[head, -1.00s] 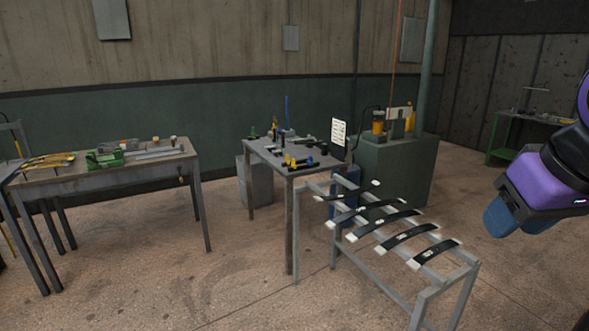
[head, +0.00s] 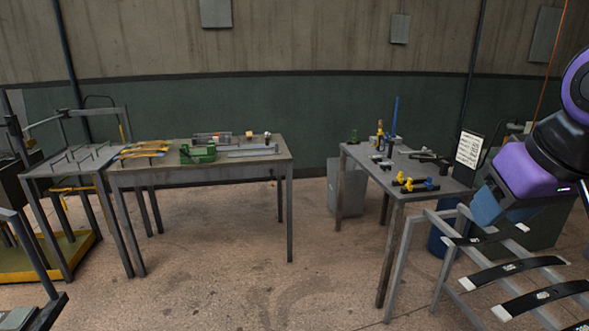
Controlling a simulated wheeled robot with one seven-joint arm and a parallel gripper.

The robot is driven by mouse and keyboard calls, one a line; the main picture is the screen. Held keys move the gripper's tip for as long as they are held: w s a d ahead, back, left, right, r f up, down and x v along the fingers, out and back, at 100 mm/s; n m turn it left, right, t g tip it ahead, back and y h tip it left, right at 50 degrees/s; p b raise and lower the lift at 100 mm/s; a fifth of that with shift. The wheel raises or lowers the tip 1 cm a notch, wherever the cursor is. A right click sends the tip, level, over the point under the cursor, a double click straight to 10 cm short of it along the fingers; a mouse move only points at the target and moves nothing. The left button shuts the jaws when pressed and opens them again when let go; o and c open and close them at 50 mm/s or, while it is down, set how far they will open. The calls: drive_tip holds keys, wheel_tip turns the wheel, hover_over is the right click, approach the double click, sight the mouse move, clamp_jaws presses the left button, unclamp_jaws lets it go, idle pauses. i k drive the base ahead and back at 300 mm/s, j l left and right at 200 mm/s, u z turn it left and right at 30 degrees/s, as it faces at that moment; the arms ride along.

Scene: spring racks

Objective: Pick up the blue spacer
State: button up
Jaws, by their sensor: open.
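I cannot single out the blue spacer for sure. On the right-hand table (head: 357,165), a small blue piece (head: 429,184) sits at the front beside yellow pieces (head: 405,184) on a dark bar. A thin tall blue piece (head: 394,116) stands upright at the back of the same table. Both are too small to make out well. My purple and black arm shows at the right edge of the head view, in front of the racks. My gripper's fingers do not show.
A grey rack with dark curved springs (head: 497,269) stands at the front right, close to the right-hand table. A longer table (head: 262,166) with a green vise (head: 197,154) is at centre left. Open floor (head: 230,260) lies between the tables and in front.

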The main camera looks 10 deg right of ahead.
sight(429, 186)
drive_tip(key=i, duration=1.8)
drive_tip(key=i+j+z, duration=0.1)
drive_tip(key=i+z, duration=0.3)
drive_tip(key=i, duration=0.15)
drive_tip(key=i+j+z, duration=0.3)
drive_tip(key=i+z, duration=0.15)
drive_tip(key=i+j+z, duration=0.4)
drive_tip(key=i+j, duration=0.05)
drive_tip(key=i, duration=0.05)
